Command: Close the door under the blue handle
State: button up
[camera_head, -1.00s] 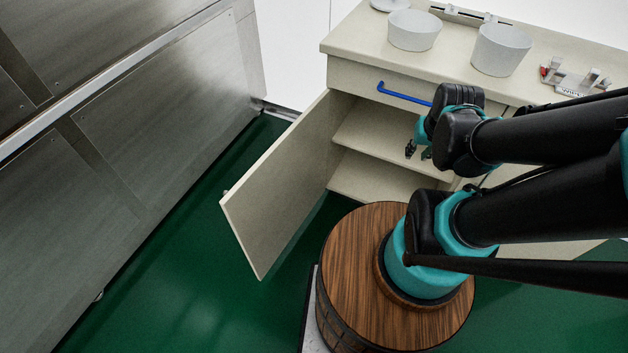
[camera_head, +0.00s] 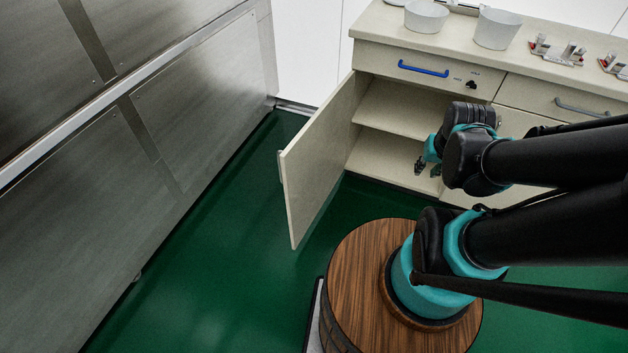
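The cabinet door (camera_head: 318,158) stands wide open, swung out to the left from its hinge side under the drawer. The blue handle (camera_head: 423,69) is on the drawer front (camera_head: 440,74) above the open compartment. The compartment shows a bare shelf (camera_head: 398,108). My gripper (camera_head: 427,169) hangs in front of the compartment's right part, to the right of the door and apart from it. Its dark fingertips look spread with nothing between them, though they are small and partly hidden by my wrist.
Steel panels (camera_head: 130,150) form a wall on the left. White bowls (camera_head: 427,16) and metal fixtures (camera_head: 556,50) stand on the counter (camera_head: 465,42). A grey-handled drawer (camera_head: 560,100) is to the right. Green floor (camera_head: 225,255) is clear between the panels and the door.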

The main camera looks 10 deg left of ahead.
aim_at(311, 166)
jog(key=k+j+z, duration=0.15)
jog(key=j, duration=0.25)
jog(key=k+j+z, duration=0.15)
jog(key=j, duration=0.25)
jog(key=k+j+z, duration=0.1)
jog(key=k+j, duration=0.2)
jog(key=i+j+z, duration=0.25)
jog(key=j, duration=0.85)
jog(key=j+z, duration=0.25)
jog(key=j, duration=0.8)
jog(key=k+j, duration=0.2)
jog(key=k+j+z, duration=0.1)
jog(key=k, duration=0.2)
